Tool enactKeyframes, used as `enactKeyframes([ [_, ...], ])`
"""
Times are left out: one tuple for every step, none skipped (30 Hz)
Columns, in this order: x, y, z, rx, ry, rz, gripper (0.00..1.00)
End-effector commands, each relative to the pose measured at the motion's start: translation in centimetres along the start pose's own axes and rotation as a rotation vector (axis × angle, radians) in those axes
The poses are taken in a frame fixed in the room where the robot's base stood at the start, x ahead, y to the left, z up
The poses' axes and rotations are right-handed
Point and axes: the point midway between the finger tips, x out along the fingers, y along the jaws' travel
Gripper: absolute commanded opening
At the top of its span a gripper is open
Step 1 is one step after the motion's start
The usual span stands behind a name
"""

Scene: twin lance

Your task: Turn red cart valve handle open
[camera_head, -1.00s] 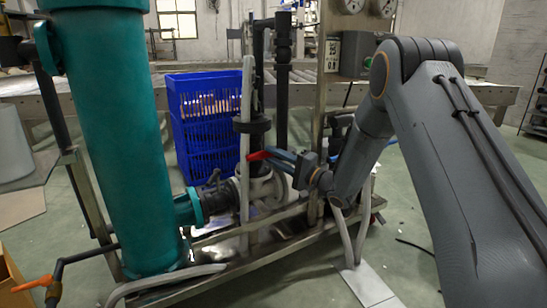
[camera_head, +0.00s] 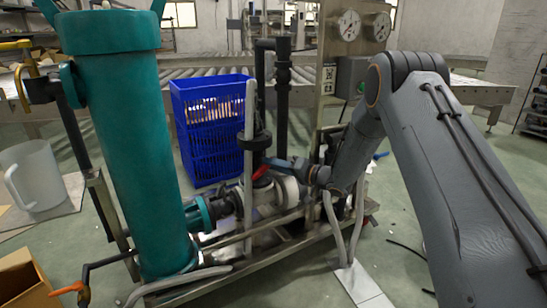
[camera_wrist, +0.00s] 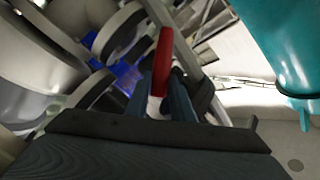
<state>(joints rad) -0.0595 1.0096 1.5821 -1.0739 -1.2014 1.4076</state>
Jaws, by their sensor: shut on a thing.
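The red valve handle (camera_head: 261,172) shows at the middle of the cart (camera_head: 262,246) in the head view, just left of my gripper (camera_head: 272,166). In the wrist view the red handle (camera_wrist: 163,62) sticks out from between the two blue-grey fingers of my gripper (camera_wrist: 164,88). The fingers are shut on it. The valve body (camera_head: 265,192) is pale, with pipes on both sides. The handle's pivot is partly hidden by the fingers.
A large teal cylinder (camera_head: 128,150) stands on the cart's left. A blue crate (camera_head: 207,130) is behind the cart. Gauges (camera_head: 349,26) top a metal panel at the right. A roller conveyor (camera_head: 205,72) runs behind. Grey hoses (camera_head: 334,225) hang by the cart's right end.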

Motion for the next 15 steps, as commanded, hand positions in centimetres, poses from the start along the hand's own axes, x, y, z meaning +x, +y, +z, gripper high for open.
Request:
enactKeyframes([
  [-0.2, -0.7, -0.2, -0.039, -0.01, 0.019, 0.0],
  [-0.1, -0.8, -0.2, -0.065, -0.015, 0.029, 0.0],
  [-0.1, -0.9, -0.2, -0.099, -0.023, 0.043, 0.0],
  [-0.1, -1.0, -0.2, -0.125, -0.028, 0.054, 0.0],
  [-0.1, -1.2, -0.2, -0.151, -0.034, 0.064, 0.0],
  [0.0, -1.3, -0.2, -0.185, -0.042, 0.079, 0.0],
  [0.0, -1.4, -0.2, -0.211, -0.048, 0.089, 0.0],
  [0.1, -1.4, -0.1, -0.237, -0.054, 0.101, 0.0],
  [0.1, -1.6, -0.1, -0.272, -0.061, 0.114, 0.0],
  [0.1, -1.6, -0.1, -0.297, -0.067, 0.125, 0.0],
  [0.1, -1.8, -0.1, -0.323, -0.072, 0.136, 0.0],
  [0.2, -1.9, -0.1, -0.358, -0.08, 0.15, 0.0],
  [0.2, -2.0, 0.0, -0.383, -0.086, 0.16, 0.0],
  [0.3, -2.1, 0.0, -0.408, -0.091, 0.171, 0.0],
  [0.3, -2.2, 0.1, -0.443, -0.098, 0.185, 0.0],
])
